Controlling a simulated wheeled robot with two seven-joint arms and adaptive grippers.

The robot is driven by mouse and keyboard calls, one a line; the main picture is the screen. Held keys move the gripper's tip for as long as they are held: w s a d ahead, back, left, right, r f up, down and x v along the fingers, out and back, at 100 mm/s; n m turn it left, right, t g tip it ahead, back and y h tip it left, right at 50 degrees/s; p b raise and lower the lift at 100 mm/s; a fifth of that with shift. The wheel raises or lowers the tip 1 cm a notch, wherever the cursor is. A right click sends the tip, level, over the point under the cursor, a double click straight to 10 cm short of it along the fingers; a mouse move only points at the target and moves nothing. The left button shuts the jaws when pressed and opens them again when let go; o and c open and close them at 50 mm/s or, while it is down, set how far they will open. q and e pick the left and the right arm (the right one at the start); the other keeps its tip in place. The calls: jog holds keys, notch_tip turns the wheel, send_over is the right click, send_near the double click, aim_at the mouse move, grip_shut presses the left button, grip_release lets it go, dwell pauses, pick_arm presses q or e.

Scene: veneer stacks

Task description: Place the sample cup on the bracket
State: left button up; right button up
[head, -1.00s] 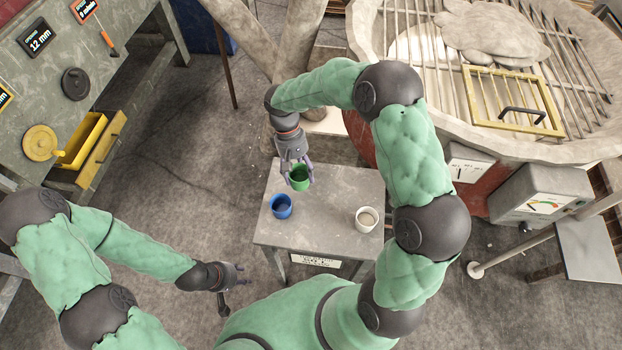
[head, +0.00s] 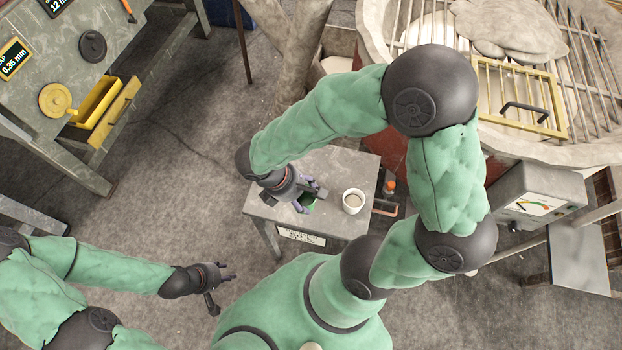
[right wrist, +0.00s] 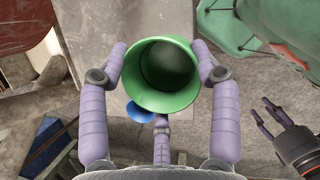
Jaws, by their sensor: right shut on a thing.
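My right gripper (head: 310,193) is shut on a green cup (head: 309,204), held over the small grey table (head: 335,165). In the right wrist view the green cup (right wrist: 148,98) sits between the purple fingers with its mouth toward the camera. A blue cup (right wrist: 140,112) shows smaller below it; my right arm hides it in the head view. A white cup (head: 353,201) with pale contents stands on the table, right of the green cup. My left gripper (head: 222,288) is open and empty, left of the table. I cannot make out the bracket for certain.
A dark holder with an orange-topped item (head: 388,190) is at the table's right side. A round grated vat (head: 470,130) and a gauge box (head: 535,205) are at right. A workbench (head: 60,110) with a yellow bin (head: 97,100) is at upper left. Floor between is clear.

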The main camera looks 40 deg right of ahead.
jog(key=w+d+f+b, duration=0.1)
jog(key=w+d+f, duration=0.1)
jog(key=d+f, duration=0.1)
jog(key=w+d+f+b, duration=0.1)
jog(key=w+d+f, duration=0.2)
jog(key=w+d+f+b, duration=0.1)
jog(key=w+d+f, duration=0.1)
jog(key=w+d, duration=0.1)
jog(key=shift+d+f+b, duration=0.25)
jog(key=shift+f+b, duration=0.1)
jog(key=shift+f, duration=0.05)
jog(key=shift+w+d+f+b, duration=0.15)
jog(key=shift+f+b, duration=0.25)
jog(key=shift+f, duration=0.6)
jog(key=shift+w+d+f+b, duration=0.15)
jog(key=shift+f+b, duration=0.25)
jog(key=shift+f, duration=0.55)
jog(key=shift+f, duration=0.15)
jog(key=o, duration=0.9)
jog(key=shift+o, duration=0.2)
